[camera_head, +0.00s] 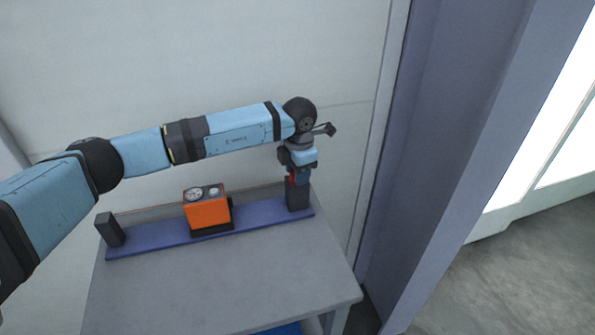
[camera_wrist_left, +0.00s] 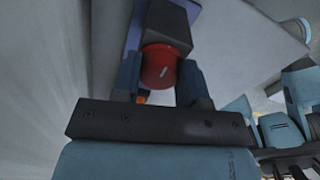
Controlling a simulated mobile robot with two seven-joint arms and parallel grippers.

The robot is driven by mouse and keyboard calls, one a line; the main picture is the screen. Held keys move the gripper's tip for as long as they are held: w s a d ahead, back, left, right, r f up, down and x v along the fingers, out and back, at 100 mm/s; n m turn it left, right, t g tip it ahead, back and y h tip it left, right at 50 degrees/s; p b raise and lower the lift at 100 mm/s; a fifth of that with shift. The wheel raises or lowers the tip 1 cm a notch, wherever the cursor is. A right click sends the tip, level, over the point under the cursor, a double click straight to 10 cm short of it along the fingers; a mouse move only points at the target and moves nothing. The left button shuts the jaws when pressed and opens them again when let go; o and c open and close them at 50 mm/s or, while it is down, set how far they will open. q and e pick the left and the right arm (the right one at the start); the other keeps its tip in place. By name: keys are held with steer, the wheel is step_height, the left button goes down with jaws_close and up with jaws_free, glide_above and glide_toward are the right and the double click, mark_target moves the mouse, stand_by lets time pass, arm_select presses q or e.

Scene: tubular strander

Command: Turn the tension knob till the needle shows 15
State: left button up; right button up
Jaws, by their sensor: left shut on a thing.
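The red tension knob (camera_wrist_left: 158,66) sits on a dark block (camera_wrist_left: 168,24) in the left wrist view. In the head view the block (camera_head: 297,195) stands at the right end of a blue rail. My left gripper (camera_wrist_left: 160,80) has a finger on each side of the knob and is shut on it. In the head view the gripper (camera_head: 297,175) points down over the block and hides most of the knob. An orange box (camera_head: 208,212) in the middle of the rail carries a round dial (camera_head: 193,194) on top. Its needle is too small to read. My right gripper is out of view.
The blue rail (camera_head: 160,237) lies along the back of a grey table (camera_head: 225,280). A dark post (camera_head: 110,229) stands at its left end. The table's front is clear. A pale wall (camera_head: 200,60) is behind, and a grey-purple upright (camera_head: 450,130) stands to the right.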

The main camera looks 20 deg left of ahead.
arm_select(q)
steer(key=o, duration=0.9)
steer(key=r, duration=1.4)
steer(key=shift+s+d+b, duration=0.2)
steer(key=shift+d+b, duration=0.05)
steer(key=shift+b, duration=0.15)
